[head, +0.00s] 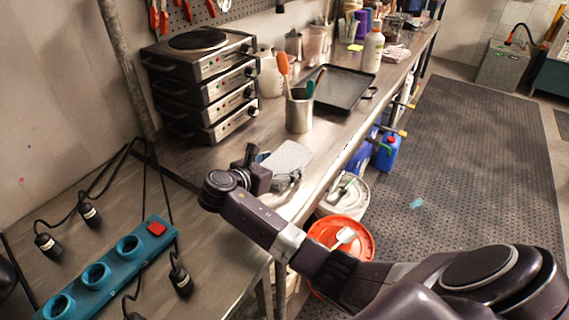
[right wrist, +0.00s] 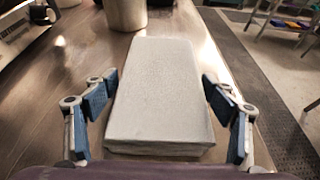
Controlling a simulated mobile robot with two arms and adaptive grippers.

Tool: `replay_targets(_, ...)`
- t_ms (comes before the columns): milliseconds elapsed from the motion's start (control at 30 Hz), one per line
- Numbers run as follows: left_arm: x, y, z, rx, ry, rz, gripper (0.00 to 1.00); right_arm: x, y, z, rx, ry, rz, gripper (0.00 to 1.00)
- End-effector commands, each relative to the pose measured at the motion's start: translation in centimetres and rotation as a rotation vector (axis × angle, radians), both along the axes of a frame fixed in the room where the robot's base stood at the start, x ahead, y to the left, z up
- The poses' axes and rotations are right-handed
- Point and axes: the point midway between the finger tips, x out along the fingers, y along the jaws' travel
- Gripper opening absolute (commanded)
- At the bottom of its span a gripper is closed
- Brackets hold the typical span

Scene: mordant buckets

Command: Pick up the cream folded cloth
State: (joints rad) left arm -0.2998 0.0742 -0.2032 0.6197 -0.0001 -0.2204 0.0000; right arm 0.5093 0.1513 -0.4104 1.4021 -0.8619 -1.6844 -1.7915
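The cream folded cloth (right wrist: 160,90) looks pale grey-white, a flat oblong with layered edges at its near end. It lies on the metal bench, lengthwise between my right gripper's fingers. In the head view the cloth (head: 288,157) is partly hidden by my right gripper (head: 272,172). In the right wrist view my right gripper (right wrist: 160,88) is open, with one blue-padded finger on each side of the cloth. Narrow gaps seem to show between pads and cloth; contact low down cannot be told. My left gripper is not in view.
A metal pot (head: 299,112) with utensils stands just beyond the cloth. Stacked hot plates (head: 205,85) stand to the left, and a dark tray (head: 340,88) lies behind. The bench's front edge is close on the right. An orange bucket (head: 363,232) stands below.

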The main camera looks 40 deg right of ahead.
Motion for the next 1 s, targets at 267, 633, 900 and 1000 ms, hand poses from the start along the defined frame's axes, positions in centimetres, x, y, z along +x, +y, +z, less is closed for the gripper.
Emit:
replay_targets(267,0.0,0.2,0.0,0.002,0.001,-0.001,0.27,0.0,0.0,0.0,0.000,0.000,0.000,0.46)
replay_targets(633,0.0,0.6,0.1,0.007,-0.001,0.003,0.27,0.0,0.0,0.9,-0.001,-0.001,0.000,0.46)
replay_targets(900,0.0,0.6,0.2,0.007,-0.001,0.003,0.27,0.1,0.0,5.7,0.000,-0.008,0.000,0.46)
replay_targets(1000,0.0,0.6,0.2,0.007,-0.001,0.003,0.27,0.1,0.0,8.7,0.000,-0.009,0.000,0.46)
